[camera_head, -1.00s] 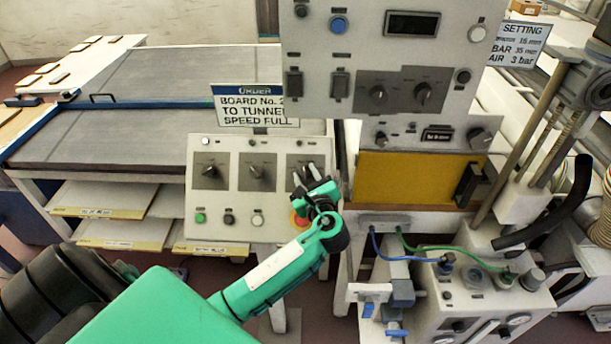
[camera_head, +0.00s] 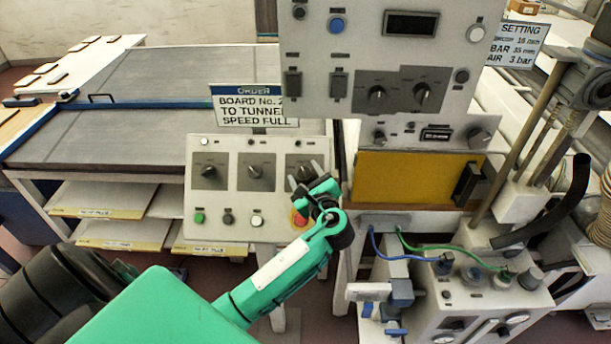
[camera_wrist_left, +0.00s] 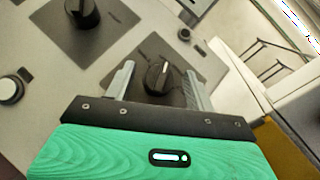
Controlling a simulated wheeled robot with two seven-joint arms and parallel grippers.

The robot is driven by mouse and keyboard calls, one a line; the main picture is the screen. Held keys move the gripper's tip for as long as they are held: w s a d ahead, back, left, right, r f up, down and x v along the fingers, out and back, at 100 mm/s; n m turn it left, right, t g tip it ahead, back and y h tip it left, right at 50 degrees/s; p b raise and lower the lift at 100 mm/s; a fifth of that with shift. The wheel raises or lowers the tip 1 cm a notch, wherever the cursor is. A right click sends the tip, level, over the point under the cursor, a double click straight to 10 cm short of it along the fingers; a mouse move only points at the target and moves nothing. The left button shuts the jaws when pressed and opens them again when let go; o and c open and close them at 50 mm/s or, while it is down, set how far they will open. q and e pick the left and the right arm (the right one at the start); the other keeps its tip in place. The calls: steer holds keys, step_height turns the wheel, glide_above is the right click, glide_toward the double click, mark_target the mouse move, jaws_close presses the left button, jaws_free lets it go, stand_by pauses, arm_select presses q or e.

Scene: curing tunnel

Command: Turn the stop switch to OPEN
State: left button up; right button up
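The grey control panel (camera_head: 225,175) left of centre in the head view carries a row of three black rotary switches on dark plates. The rightmost switch (camera_wrist_left: 158,78) sits between the fingertips of my left gripper (camera_wrist_left: 160,72) in the left wrist view, its white pointer line visible. The fingers are apart, with a gap on each side of the knob. In the head view my left gripper (camera_head: 304,175) partly covers this switch. The switch labels are too small to read, so I cannot tell which is the stop switch. My right gripper does not show.
A red button with yellow (camera_head: 299,218) is just below my left gripper, partly hidden. The middle switch (camera_head: 256,172) is close to its left. An order sign (camera_head: 255,105) stands above the panel. A larger cabinet (camera_head: 380,60) rises to the right.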

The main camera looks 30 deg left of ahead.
arm_select(q)
steer(key=shift+d, duration=0.1)
steer(key=shift+s+d+f, duration=0.1)
steer(key=shift+s+d, duration=0.15)
steer(key=shift+d, duration=0.05)
steer(key=b+v, duration=0.4)
steer(key=v, duration=0.9)
steer(key=shift+a, duration=0.1)
